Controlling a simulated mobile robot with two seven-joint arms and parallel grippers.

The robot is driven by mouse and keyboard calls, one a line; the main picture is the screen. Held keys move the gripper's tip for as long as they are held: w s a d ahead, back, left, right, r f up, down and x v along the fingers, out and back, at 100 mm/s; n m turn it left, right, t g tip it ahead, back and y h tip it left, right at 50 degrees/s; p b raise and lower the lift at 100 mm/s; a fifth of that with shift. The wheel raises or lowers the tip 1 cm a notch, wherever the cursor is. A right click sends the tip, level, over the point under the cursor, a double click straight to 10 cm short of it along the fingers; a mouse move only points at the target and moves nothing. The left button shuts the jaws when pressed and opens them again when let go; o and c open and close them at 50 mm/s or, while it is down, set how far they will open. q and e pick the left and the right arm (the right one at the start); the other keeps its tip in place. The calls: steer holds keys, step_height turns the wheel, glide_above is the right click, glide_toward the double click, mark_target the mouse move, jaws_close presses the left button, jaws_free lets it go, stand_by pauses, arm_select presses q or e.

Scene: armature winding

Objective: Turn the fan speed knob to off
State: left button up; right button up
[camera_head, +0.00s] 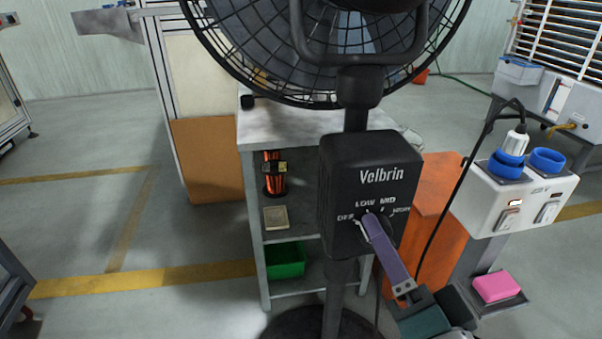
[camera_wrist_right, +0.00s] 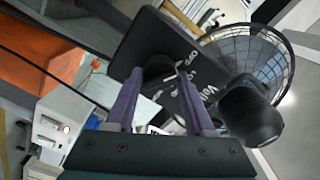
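A black control box (camera_head: 338,190) marked "Velbrin" sits on the stand of the floor fan (camera_head: 230,40). Its dark round speed knob (camera_head: 388,222) lies under the LOW, MID and other partly covered labels. My right gripper (camera_head: 369,218) reaches up to it from the lower right. In the wrist view the two purple fingers of the right gripper (camera_wrist_right: 160,72) are apart, with the knob (camera_wrist_right: 155,66) between their tips. I cannot tell whether they touch it. The fingers hide part of the knob, so its setting is unclear. My left gripper is not in view.
A white socket box (camera_head: 480,205) with blue sockets and a plugged cable stands close to the right of my gripper. A pink block (camera_head: 495,286) lies below it. An orange panel (camera_head: 435,230) and a grey shelf table (camera_head: 285,125) stand behind the fan. Open floor lies left.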

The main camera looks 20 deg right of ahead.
steer(key=o, duration=0.4)
steer(key=shift+o, duration=0.2)
steer(key=v, duration=1)
steer(key=shift+a, duration=0.1)
